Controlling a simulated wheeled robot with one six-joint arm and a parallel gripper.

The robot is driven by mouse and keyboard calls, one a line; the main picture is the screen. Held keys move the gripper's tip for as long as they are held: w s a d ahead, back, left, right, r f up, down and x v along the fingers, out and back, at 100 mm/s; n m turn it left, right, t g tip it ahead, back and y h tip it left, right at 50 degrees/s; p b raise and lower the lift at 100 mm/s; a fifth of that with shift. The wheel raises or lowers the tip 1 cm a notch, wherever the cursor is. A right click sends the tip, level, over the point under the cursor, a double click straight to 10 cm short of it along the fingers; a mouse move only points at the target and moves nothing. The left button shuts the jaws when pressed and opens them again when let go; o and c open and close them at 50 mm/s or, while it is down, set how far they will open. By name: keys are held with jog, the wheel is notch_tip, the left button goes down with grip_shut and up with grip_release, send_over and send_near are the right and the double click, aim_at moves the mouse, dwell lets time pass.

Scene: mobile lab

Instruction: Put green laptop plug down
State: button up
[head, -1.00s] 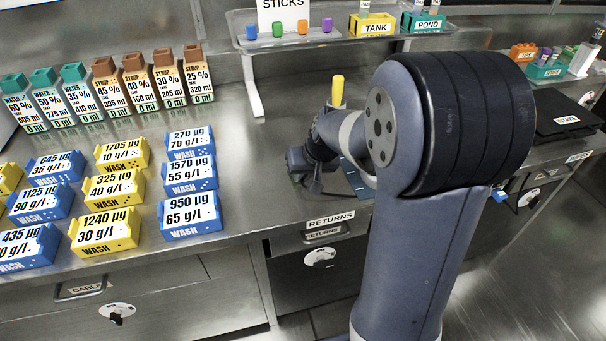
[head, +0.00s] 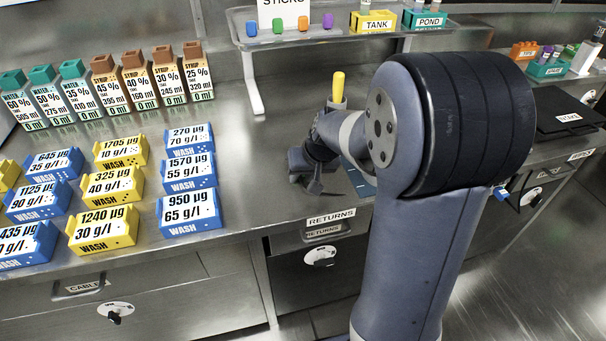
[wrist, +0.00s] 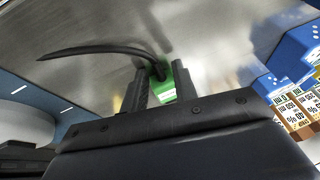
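The green laptop plug (wrist: 168,86) shows in the wrist view between the two fingers of my gripper (wrist: 160,90). A dark cable (wrist: 95,49) runs from the plug to the left over the metal worktop. The fingers are close on either side of the plug, but I cannot tell whether they press on it. In the head view my gripper (head: 306,178) is low over the worktop, to the right of the blue wash boxes. I cannot make out the plug there now. Whether the plug touches the worktop is unclear.
Blue wash boxes (head: 189,213) and yellow wash boxes (head: 104,228) stand to the left, with syrup and water bottles (head: 166,78) behind. A yellow-handled tool (head: 338,88) stands behind my wrist. A raised shelf (head: 340,38) is at the back.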

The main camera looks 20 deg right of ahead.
jog(key=shift+r+p, duration=0.4)
jog(key=p+v, duration=0.1)
jog(key=v, duration=1.1)
jog(key=shift+r+p, duration=0.25)
jog(key=shift+p, duration=0.1)
jog(key=shift+w+f, duration=0.1)
jog(key=b+x, duration=0.1)
jog(key=x, duration=0.5)
jog(key=b+x, duration=0.1)
jog(key=x, duration=0.5)
jog(key=shift+f, duration=0.35)
jog(key=shift+f+b, duration=0.35)
jog(key=shift+b, duration=0.05)
jog(key=shift+r+p, duration=0.35)
jog(key=shift+r, duration=0.05)
